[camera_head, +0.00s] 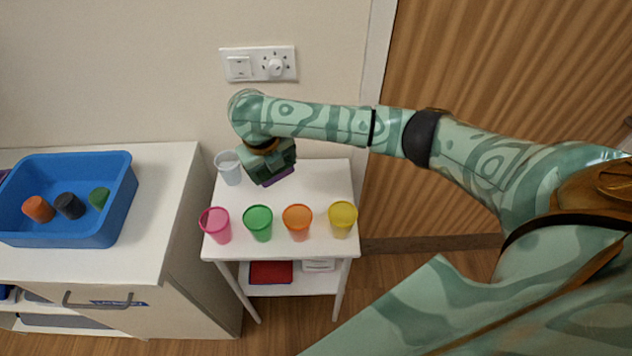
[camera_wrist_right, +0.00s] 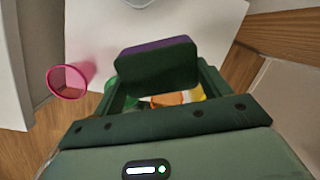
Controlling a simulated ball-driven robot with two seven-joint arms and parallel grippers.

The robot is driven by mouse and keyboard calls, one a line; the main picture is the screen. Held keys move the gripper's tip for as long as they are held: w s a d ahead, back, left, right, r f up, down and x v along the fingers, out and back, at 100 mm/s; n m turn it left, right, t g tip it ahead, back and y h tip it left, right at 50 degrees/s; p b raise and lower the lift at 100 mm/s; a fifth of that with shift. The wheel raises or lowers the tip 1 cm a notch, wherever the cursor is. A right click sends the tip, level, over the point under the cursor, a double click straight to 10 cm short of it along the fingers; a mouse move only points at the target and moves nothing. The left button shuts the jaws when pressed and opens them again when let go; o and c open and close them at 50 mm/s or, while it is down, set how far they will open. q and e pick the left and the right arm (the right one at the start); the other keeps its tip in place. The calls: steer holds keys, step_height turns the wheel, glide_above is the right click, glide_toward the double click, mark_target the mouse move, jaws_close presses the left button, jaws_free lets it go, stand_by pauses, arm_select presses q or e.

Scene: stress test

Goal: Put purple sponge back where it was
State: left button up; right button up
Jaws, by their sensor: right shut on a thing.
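The purple sponge (camera_head: 277,178) shows as a purple edge under my right gripper (camera_head: 270,168) in the head view, over the back of the small white table (camera_head: 325,180). In the right wrist view the sponge (camera_wrist_right: 155,46) has a purple strip and a dark green face. My right gripper (camera_wrist_right: 158,85) is shut on it. I cannot tell whether the sponge touches the tabletop. My left gripper is not in view.
A clear cup (camera_head: 229,168) stands close left of the gripper. Pink (camera_head: 216,226), green (camera_head: 258,224), orange (camera_head: 298,222) and yellow (camera_head: 343,220) cups line the front. A blue tray (camera_head: 100,238) with several objects sits on the left cabinet. The table's back right is clear.

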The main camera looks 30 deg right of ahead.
mark_target(282, 177)
steer(key=s, duration=0.1)
steer(key=f+m+g+y, duration=0.1)
steer(key=s, duration=0.1)
steer(key=shift+s+d+f+m+g+y, duration=0.3)
steer(key=shift+g+y, duration=0.1)
steer(key=w+d+f+b, duration=0.1)
steer(key=d+f+b, duration=0.1)
steer(key=d+f, duration=0.1)
steer(key=w+d+f+b, duration=0.2)
steer(key=d+f, duration=0.1)
steer(key=d, duration=0.2)
steer(key=w+d+f+b, duration=0.1)
steer(key=d+f+b, duration=0.2)
steer(key=d, duration=0.1)
steer(key=shift+w+f, duration=0.1)
steer(key=shift+w, duration=0.2)
steer(key=f, duration=0.1)
steer(key=f+b, duration=0.1)
steer(key=f, duration=0.2)
steer(key=shift+w+d+b, duration=0.1)
steer(key=shift+d+b, duration=0.25)
steer(key=shift+r, duration=0.15)
steer(key=o, duration=0.9)
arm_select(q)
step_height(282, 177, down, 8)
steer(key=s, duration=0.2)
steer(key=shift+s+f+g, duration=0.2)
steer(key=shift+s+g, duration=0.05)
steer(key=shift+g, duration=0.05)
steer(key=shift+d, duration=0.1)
